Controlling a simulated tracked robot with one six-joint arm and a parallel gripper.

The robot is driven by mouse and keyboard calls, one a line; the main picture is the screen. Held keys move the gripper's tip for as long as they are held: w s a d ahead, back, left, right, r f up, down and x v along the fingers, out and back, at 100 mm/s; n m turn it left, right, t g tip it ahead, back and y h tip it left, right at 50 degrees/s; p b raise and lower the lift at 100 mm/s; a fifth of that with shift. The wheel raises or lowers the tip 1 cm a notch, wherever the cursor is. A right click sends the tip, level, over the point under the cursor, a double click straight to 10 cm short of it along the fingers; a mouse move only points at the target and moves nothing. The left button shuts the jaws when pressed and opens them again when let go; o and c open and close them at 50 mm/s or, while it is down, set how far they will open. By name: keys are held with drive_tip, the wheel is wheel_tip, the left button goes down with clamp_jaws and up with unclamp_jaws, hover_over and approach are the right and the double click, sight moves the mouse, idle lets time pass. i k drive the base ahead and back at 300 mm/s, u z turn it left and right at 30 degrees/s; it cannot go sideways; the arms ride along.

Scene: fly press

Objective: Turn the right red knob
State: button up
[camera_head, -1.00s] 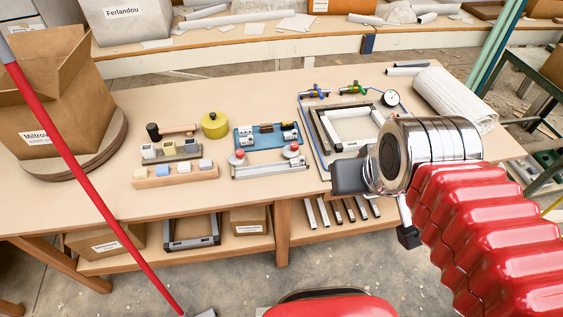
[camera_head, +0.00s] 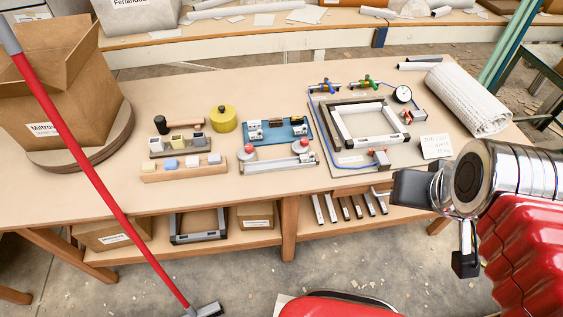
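Two red knobs sit on a pale metal bar fixture near the table's front edge. The left red knob (camera_head: 248,153) is on its left end and the right red knob (camera_head: 301,147) is on its right end. My gripper (camera_head: 438,227) is at the right, beyond the table's front edge in the picture and well to the right of both knobs. Its two dark fingers are spread wide with nothing between them. It touches neither knob.
Behind the knobs is a blue tray of blocks (camera_head: 285,132). To the right is a board with a grey frame (camera_head: 372,130), hoses and a gauge (camera_head: 402,94). A rolled white mat (camera_head: 468,100) lies far right. A red-handled broom (camera_head: 92,170) crosses the left.

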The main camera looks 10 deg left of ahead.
sight(301, 146)
drive_tip(key=z, duration=0.1)
drive_tip(key=k, duration=0.55)
drive_tip(key=u, duration=0.9)
drive_tip(key=i, duration=1)
drive_tip(key=z, duration=0.4)
drive_tip(key=k, duration=0.4)
drive_tip(key=z, duration=0.05)
